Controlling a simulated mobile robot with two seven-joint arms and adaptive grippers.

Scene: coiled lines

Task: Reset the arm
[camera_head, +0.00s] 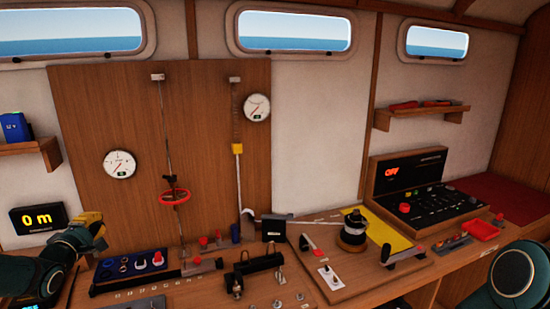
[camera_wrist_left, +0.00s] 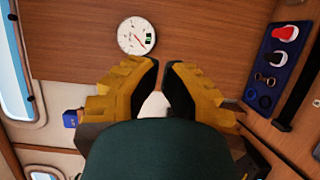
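My left gripper (camera_head: 93,230) has yellow fingers with dark pads. In the head view it is at the left edge, beside the box reading 0 m and above the left end of the bench. In the left wrist view the left gripper (camera_wrist_left: 162,64) has a gap between its fingers, with nothing held between them. A white round gauge (camera_wrist_left: 137,36) on the wood panel shows beyond it. A rounded dark green part of my right arm (camera_head: 513,277) shows at the lower right of the head view. My right gripper is out of view.
The box reading 0 m (camera_head: 38,218) is close to my left gripper. A blue tray of small parts (camera_head: 130,264) lies right of it. A red handwheel (camera_head: 174,196) hangs before the wood panel (camera_head: 205,100). A winch drum (camera_head: 353,232) and control box (camera_head: 408,190) stand right.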

